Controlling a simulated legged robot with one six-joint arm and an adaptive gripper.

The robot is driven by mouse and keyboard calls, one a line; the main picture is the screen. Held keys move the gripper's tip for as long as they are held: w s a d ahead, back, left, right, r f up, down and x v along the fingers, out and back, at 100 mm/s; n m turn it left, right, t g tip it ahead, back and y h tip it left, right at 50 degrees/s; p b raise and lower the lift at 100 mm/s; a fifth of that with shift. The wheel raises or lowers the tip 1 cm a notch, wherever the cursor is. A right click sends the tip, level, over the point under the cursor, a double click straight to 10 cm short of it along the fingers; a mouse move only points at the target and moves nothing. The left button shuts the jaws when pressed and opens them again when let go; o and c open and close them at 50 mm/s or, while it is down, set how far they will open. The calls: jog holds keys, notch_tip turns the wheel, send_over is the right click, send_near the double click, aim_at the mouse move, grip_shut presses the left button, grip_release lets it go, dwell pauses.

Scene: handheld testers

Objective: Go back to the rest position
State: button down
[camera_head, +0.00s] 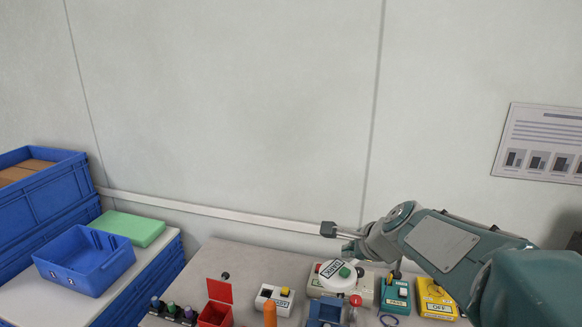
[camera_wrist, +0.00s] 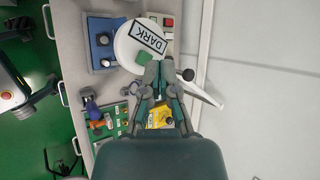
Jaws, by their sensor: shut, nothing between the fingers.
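My gripper (camera_head: 328,229) is raised in front of the wall, above the back of the bench. It is shut and holds nothing. In the wrist view the fingers (camera_wrist: 158,68) come together at the tips. A round white tester (camera_head: 328,266) with a green button and a label stands on the bench below it. In the wrist view this white disc (camera_wrist: 127,44) lies past the fingertips, its label reading DARK. The fingers hide part of it. They look apart from it in the head view.
Blue crates (camera_head: 45,200) stand left.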

jog(key=s+f+n+g+h, duration=0.1)
jog(key=s+n+g+h, duration=0.1)
jog(key=s+n, duration=1.7)
jog(key=s+d+h, duration=0.1)
jog(key=s, duration=0.3)
jog(key=shift+s+f+h, duration=0.15)
jog(key=shift+s+h, duration=0.1)
jog(key=shift+h, duration=0.05)
